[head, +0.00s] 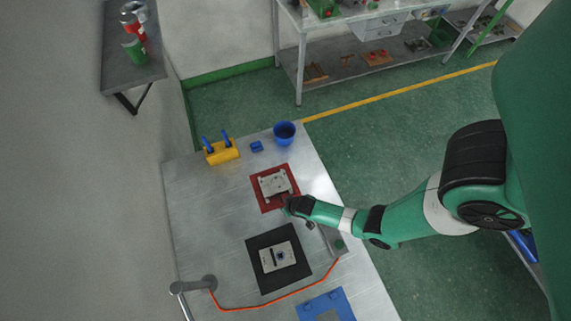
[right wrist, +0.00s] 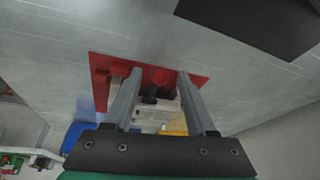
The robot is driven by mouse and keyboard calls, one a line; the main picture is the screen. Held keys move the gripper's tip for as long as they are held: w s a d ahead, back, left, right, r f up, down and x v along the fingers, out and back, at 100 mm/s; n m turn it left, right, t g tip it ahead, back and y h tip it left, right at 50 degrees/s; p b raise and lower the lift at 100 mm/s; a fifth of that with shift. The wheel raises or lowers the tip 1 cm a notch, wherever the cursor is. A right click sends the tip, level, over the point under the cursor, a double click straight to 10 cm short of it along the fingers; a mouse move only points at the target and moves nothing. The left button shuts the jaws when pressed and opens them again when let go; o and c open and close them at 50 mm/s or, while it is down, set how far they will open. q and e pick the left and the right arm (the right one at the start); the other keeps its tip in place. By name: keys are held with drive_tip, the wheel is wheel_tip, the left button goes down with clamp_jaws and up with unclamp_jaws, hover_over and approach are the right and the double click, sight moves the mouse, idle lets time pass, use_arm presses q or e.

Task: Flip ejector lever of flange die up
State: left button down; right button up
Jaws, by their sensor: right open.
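A pale die (head: 272,183) lies on a red mat (head: 256,196) on the metal table. A second pale die (head: 271,260) with a dark centre lies on a black mat (head: 264,286). No label shows which is the flange die. My right gripper (head: 284,202) is at the near edge of the red-mat die. In the right wrist view its two fingers (right wrist: 160,75) are open and spread. A dark lever-like part (right wrist: 152,94) and part of the pale die show between them, with no clear contact. The lever's exact position is hard to tell. My left gripper is out of view.
A yellow holder (head: 222,154) with blue handles, a small blue block (head: 256,146) and a blue cup (head: 284,131) stand behind the red mat. An orange cable (head: 255,307), a grey post (head: 209,282) and a blue plate (head: 340,301) are at the front.

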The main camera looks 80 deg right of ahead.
clamp_jaws()
idle(0.4)
drive_tip(key=shift+d+r+g+y+p, duration=0.2)
drive_tip(key=shift+r+g+y+p, duration=0.45)
drive_tip(key=shift+p, duration=0.3)
drive_tip(key=shift+w+d+r+g+y+p, duration=0.3)
drive_tip(key=shift+g+y+p, duration=0.2)
drive_tip(key=shift+y, duration=0.35)
drive_tip(key=shift+w+d+r+g+y+p, duration=0.15)
drive_tip(key=shift+r+g+y+p, duration=0.3)
drive_tip(key=shift+y, duration=0.35)
unclamp_jaws()
